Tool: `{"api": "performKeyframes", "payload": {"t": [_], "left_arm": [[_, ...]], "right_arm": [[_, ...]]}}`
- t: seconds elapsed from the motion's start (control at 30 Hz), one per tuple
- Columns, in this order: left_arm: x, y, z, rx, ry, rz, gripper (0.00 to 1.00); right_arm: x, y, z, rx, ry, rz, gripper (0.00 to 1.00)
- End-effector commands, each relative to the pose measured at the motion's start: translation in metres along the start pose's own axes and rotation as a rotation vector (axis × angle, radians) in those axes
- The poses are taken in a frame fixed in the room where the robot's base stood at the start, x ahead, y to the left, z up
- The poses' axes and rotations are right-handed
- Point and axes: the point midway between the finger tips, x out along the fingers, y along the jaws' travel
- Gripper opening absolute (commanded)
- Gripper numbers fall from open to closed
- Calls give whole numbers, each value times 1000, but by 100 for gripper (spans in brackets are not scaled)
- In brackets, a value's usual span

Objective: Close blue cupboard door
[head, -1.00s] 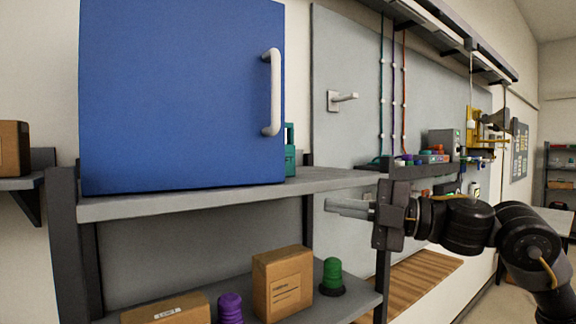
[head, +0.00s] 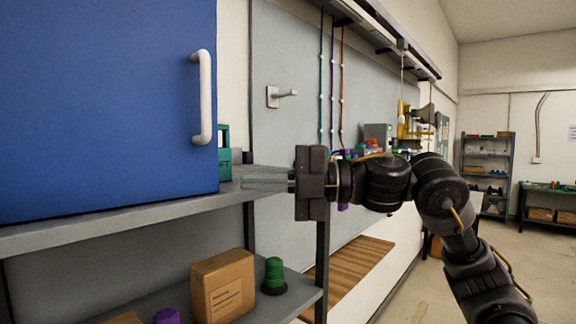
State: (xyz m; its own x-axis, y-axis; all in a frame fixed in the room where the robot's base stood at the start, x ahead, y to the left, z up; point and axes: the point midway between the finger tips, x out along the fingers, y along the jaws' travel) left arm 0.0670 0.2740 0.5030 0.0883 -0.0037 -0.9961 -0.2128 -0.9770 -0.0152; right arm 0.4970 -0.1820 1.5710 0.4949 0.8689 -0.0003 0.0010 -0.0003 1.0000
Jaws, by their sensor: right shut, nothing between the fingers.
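The blue cupboard door (head: 100,110) fills the upper left of the head view, with a white vertical bar handle (head: 205,98) near its right edge. The door's front faces me; whether it is fully closed cannot be told from here. The cupboard stands on the upper grey shelf (head: 120,222). My right gripper (head: 243,184) is shut and empty, pointing left at about the height of the shelf's right end, below and right of the handle and apart from it. My left gripper is not in view.
A teal box (head: 224,165) stands on the shelf right of the cupboard. A cardboard box (head: 223,285), a green beacon (head: 274,275) and a purple one (head: 166,316) are on the lower shelf. A wooden bench board (head: 350,268) lies right of the rack. Open floor (head: 510,265) is at right.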

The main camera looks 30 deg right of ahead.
Motion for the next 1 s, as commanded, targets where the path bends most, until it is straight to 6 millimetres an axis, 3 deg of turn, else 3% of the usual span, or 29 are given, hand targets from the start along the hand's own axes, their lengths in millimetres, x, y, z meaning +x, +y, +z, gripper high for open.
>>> {"api": "performKeyframes", "payload": {"t": [0.03, 0.13, 0.4, 1.0], "left_arm": [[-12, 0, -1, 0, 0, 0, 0], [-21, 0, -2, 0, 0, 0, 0], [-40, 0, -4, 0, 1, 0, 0], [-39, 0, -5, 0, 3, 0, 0]], "right_arm": [[11, 6, -1, 2, 3, -2, 0], [29, 5, 0, 2, 3, -2, 0], [50, 2, 24, 2, -1, 0, 0], [54, -1, 28, -1, -1, 0, 0]]}}
